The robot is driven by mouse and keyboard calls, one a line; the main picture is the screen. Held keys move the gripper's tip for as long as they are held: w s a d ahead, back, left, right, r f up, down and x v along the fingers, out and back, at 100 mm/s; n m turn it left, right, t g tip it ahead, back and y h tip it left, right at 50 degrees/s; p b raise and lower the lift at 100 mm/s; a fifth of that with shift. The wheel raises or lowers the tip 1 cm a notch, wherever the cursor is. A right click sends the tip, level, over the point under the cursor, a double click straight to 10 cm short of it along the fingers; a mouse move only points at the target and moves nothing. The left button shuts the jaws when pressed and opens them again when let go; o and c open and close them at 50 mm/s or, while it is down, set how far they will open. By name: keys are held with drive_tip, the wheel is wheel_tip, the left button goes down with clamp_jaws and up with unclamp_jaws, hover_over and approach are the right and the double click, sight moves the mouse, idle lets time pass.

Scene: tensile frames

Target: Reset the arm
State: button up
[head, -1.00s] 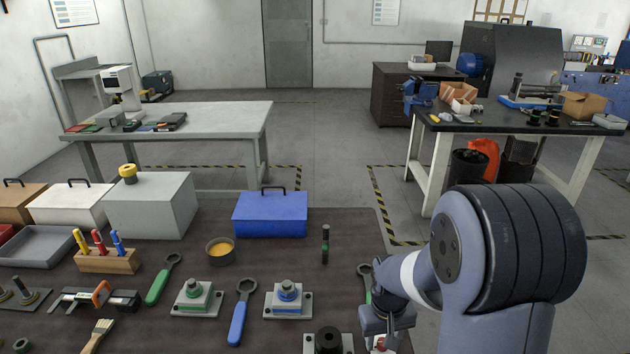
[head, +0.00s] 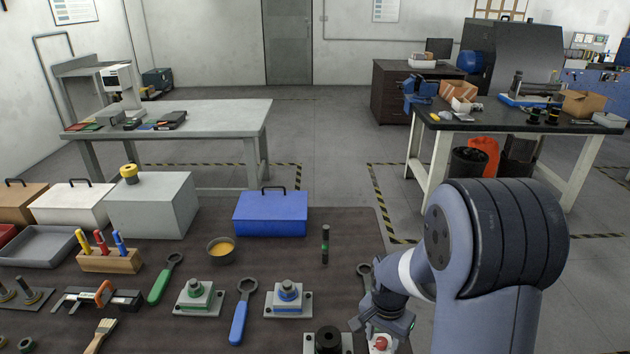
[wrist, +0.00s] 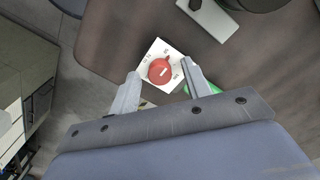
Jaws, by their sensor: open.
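My gripper (wrist: 162,80) is open in the wrist view, with its two fingers apart. Between and just beyond the fingertips is a red round knob (wrist: 161,70) on a white square plate (wrist: 153,50) with small dark marks. In the head view my gripper (head: 388,330) is at the lower right, over the near right part of the dark bench. The red knob (head: 381,343) shows just below it, partly cut off by the frame. I cannot tell whether the fingers touch the knob.
On the dark bench (head: 290,222), a green-handled wrench (head: 160,285), a blue-handled wrench (head: 240,315), two fixtures with a green ring (head: 197,296) and a blue ring (head: 288,295), and a black cylinder (head: 328,340) lie left of my gripper. A blue toolbox (head: 270,214) stands behind.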

drive_tip(key=m+p, duration=0.1)
drive_tip(key=m, duration=0.3)
drive_tip(key=shift+m, duration=0.4)
drive_tip(key=shift+r, duration=1.05)
drive_tip(key=shift+r, duration=0.1)
